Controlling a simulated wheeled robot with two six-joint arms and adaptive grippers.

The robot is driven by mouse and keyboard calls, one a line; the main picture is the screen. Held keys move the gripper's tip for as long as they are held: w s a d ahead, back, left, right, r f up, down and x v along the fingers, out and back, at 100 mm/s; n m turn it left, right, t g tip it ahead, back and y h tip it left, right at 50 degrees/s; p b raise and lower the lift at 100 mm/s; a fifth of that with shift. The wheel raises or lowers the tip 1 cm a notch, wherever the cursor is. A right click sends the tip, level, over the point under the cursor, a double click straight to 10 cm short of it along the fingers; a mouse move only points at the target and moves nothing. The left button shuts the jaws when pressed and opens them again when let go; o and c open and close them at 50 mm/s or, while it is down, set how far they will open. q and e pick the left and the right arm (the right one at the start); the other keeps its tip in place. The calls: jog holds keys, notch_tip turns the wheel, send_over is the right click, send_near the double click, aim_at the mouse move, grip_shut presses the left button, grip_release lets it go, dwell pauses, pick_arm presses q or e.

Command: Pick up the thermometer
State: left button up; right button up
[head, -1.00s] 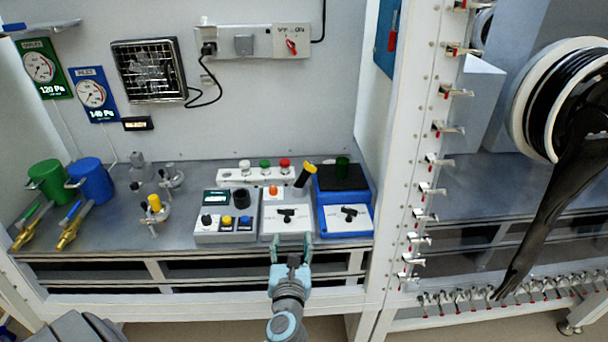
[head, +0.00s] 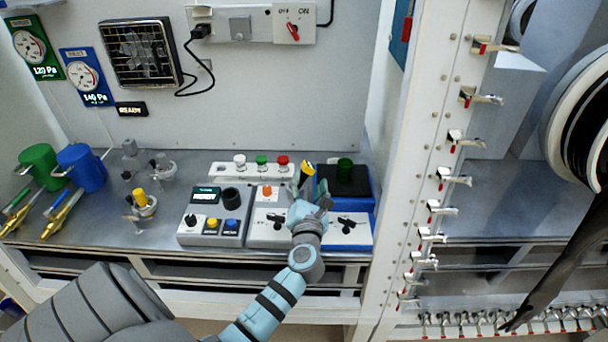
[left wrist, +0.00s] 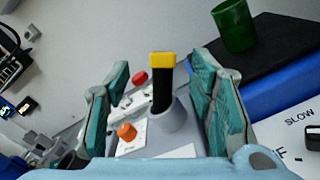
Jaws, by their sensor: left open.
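The thermometer (head: 307,168) looks like a black stick with a yellow top. It stands in a grey round holder (left wrist: 174,132) on a grey-white device. In the left wrist view the thermometer (left wrist: 162,82) shows between the two teal fingers, with space on both sides. My left gripper (head: 312,196) is open and empty, just in front of the thermometer, and hides its lower part in the head view. No contact shows. My right gripper is not in view.
A blue unit (head: 363,208) with a green cup (head: 344,170) on its black top stands close right. An orange button (left wrist: 127,132) sits left of the holder. A control box (head: 212,215) and a row of buttons (head: 225,170) are nearby.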

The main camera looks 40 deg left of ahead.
aim_at(309, 171)
pick_arm(q)
jog(key=x, duration=0.5)
jog(key=b+x, duration=0.1)
jog(key=x, duration=0.1)
jog(key=shift+w+f, duration=0.15)
jog(key=shift+f, duration=0.2)
jog(key=shift+a+r, duration=0.1)
jog(key=shift+a, duration=0.05)
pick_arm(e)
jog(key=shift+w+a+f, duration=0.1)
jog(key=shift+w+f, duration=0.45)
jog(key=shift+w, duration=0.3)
pick_arm(q)
jog(key=shift+c, duration=1)
grip_shut()
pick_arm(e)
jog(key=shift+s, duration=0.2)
